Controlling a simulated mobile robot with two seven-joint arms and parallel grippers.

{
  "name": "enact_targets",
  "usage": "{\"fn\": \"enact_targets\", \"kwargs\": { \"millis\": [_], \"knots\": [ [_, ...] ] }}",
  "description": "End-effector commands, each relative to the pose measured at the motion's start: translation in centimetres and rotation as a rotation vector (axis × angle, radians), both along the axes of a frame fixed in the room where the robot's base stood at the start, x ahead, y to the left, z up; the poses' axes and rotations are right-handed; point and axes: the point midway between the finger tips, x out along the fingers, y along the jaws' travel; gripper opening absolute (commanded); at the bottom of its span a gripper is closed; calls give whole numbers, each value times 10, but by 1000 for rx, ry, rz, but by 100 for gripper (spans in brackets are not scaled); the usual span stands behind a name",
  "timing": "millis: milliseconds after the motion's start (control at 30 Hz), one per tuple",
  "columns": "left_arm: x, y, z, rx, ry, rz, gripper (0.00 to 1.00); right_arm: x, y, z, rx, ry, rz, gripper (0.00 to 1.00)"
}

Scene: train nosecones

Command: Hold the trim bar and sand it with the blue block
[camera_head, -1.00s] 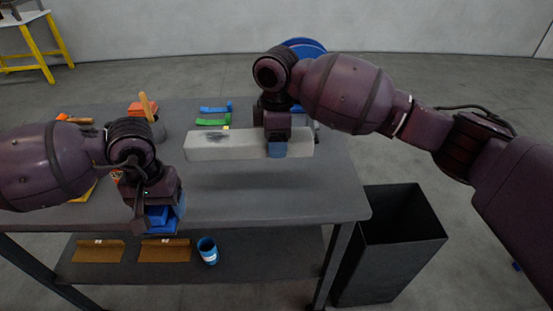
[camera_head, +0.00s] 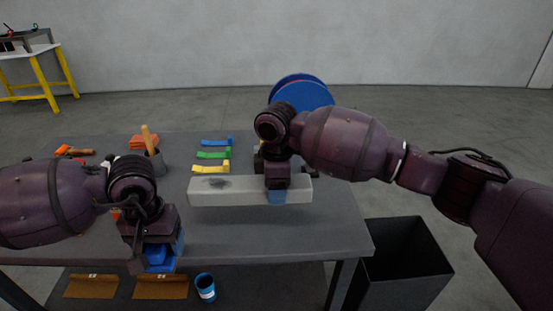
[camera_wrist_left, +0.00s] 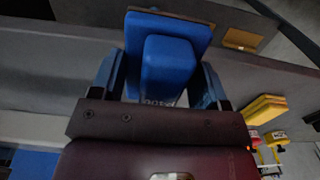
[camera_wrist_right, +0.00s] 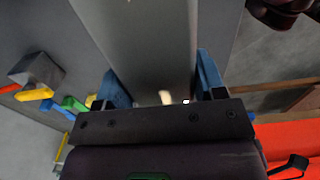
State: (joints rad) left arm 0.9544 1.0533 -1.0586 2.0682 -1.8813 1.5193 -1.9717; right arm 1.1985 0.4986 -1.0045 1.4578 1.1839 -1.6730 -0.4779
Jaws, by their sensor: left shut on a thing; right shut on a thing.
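The trim bar (camera_head: 235,193) is a long pale grey bar held level above the table, with a dark smudge on its left part. My right gripper (camera_head: 276,196) is shut on the bar, right of its middle. In the right wrist view the bar (camera_wrist_right: 150,40) runs between the blue fingers. My left gripper (camera_head: 160,254) is shut on the blue block (camera_wrist_left: 167,70), which has a wider flat base. It holds the block near the table's front edge, below and left of the bar in the head view, apart from it. The block's sanding face is hidden.
A blue disc (camera_head: 302,90) stands behind. A dark bin (camera_head: 400,265) stands right. A blue cup (camera_head: 205,287) is on the lower shelf.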

Motion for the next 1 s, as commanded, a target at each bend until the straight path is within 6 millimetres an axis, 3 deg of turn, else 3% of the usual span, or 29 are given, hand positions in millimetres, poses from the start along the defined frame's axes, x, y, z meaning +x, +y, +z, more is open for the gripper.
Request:
{"fn": "enact_targets", "kwargs": {
  "millis": [100, 200, 1000],
  "knots": [
    [0, 0, -6, 0, 6, 0, 50, -2, 0, -27, 0, 1, 3, 31],
    [0, 0, -8, 0, 8, 0, 50, -3, 0, -38, 2, -2, 4, 31],
    [-2, 0, -38, 0, 41, 0, 50, -3, -1, -69, 1, -3, 5, 31]
  ]
}}
